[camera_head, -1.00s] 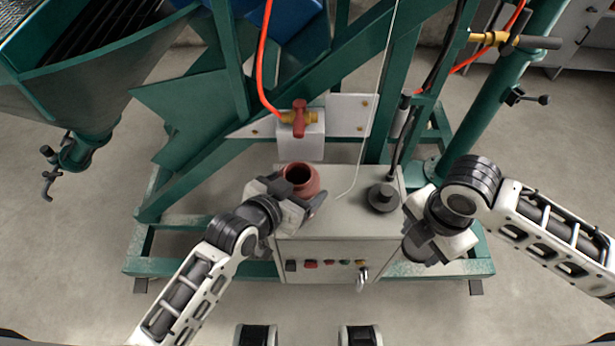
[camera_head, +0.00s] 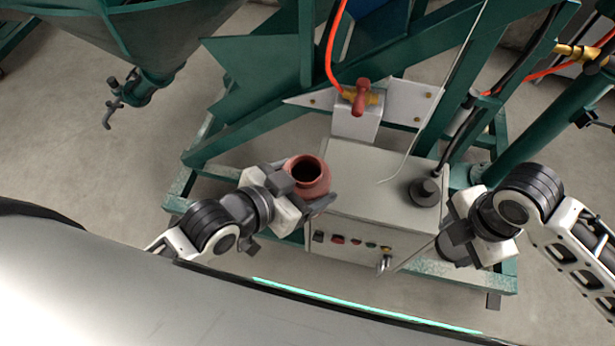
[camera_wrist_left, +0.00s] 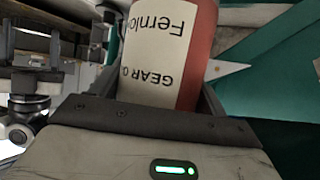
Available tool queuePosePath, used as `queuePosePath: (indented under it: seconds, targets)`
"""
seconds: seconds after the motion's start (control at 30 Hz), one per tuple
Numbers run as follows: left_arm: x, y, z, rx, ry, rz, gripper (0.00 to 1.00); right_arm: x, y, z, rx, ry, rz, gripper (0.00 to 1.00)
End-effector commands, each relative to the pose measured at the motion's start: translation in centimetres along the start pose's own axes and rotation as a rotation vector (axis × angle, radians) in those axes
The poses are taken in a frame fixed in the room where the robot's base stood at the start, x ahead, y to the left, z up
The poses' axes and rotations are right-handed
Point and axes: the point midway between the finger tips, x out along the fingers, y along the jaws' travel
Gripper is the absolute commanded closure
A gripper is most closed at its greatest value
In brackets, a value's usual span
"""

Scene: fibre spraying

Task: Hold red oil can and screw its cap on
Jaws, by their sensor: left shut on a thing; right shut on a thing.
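The red oil can (camera_head: 319,187) is upright with its open round mouth facing up, above the left side of the grey control box. My left gripper (camera_head: 308,196) is shut around the can from the lower left. In the left wrist view the can (camera_wrist_left: 201,50) stands between the fingers, its cream label reading "Fernlo" and "GEAR O" upside down. My right gripper (camera_head: 452,246) is shut beside the box's right front corner, apart from the can. It holds something, presumably the cap, hidden by the fingers and too dark to make out.
The grey control box (camera_head: 375,170) has buttons and a key switch on its front and a black fitting (camera_head: 425,191) on top. A red-handled valve (camera_head: 361,97) stands behind. Green frame beams (camera_head: 250,128) surround it, with an orange hose (camera_head: 334,45) above.

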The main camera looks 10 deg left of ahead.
Motion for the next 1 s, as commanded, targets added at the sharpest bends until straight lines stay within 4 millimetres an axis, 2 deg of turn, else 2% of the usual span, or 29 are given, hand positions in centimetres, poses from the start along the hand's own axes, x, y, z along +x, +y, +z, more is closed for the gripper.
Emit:
queuePosePath:
  seconds: [0.03, 0.1, 0.43, 0.57, 0.67, 0.77, 1.0]
  targets:
    - [0.0, 0.0, -0.1, 0.000, 0.003, 0.000, 0.48, 0.0, 0.0, 0.0, 0.000, 0.000, 0.000, 0.68]
    - [0.0, 0.0, -0.1, 0.000, 0.003, 0.000, 0.66, 0.0, 0.0, 0.0, 0.000, 0.000, 0.000, 0.68]
    - [0.0, 0.0, -0.2, -0.001, 0.003, -0.001, 0.66, -0.1, 0.0, 0.0, 0.004, 0.000, 0.000, 0.68]
    - [0.0, -0.5, -0.9, -0.008, 0.006, -0.015, 0.66, -0.6, 0.6, 0.2, 0.078, 0.000, 0.004, 0.68]
    - [0.0, -1.4, -2.3, -0.024, 0.009, -0.042, 0.66, -1.6, 1.6, 0.7, 0.226, 0.001, 0.006, 0.68]
    - [-0.3, -2.8, -4.1, -0.049, 0.011, -0.087, 0.66, -3.1, 2.9, 1.2, 0.444, 0.004, 0.008, 0.68]
    - [-2.0, -6.8, -8.2, -0.127, 0.011, -0.228, 0.66, -7.7, 5.9, 2.4, 1.047, 0.009, 0.005, 0.68]
